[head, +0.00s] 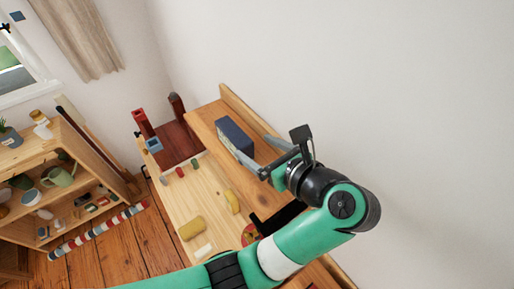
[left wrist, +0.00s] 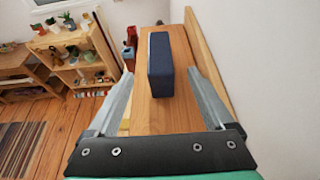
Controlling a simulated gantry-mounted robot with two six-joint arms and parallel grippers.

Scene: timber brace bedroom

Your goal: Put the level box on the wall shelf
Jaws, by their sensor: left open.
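The level box (head: 236,136) is a dark blue upright block standing on the wooden wall shelf (head: 203,118). In the left wrist view the box (left wrist: 160,65) stands on the bare shelf board (left wrist: 150,120), near the raised back edge. My left gripper (head: 243,140) is open, with one finger on each side of the box's near part. In the left wrist view, gaps show between the box and both fingers (left wrist: 160,75). The lower face of the box is partly hidden by a finger in the head view. My right gripper is not in view.
Below the shelf is a wooden bench top (head: 205,205) with yellow pieces (head: 192,228) and small coloured blocks. A red-brown stand (head: 178,140) is at its far end. A bookcase (head: 70,190) holds pots on the left. The wall (head: 400,80) is close behind the shelf.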

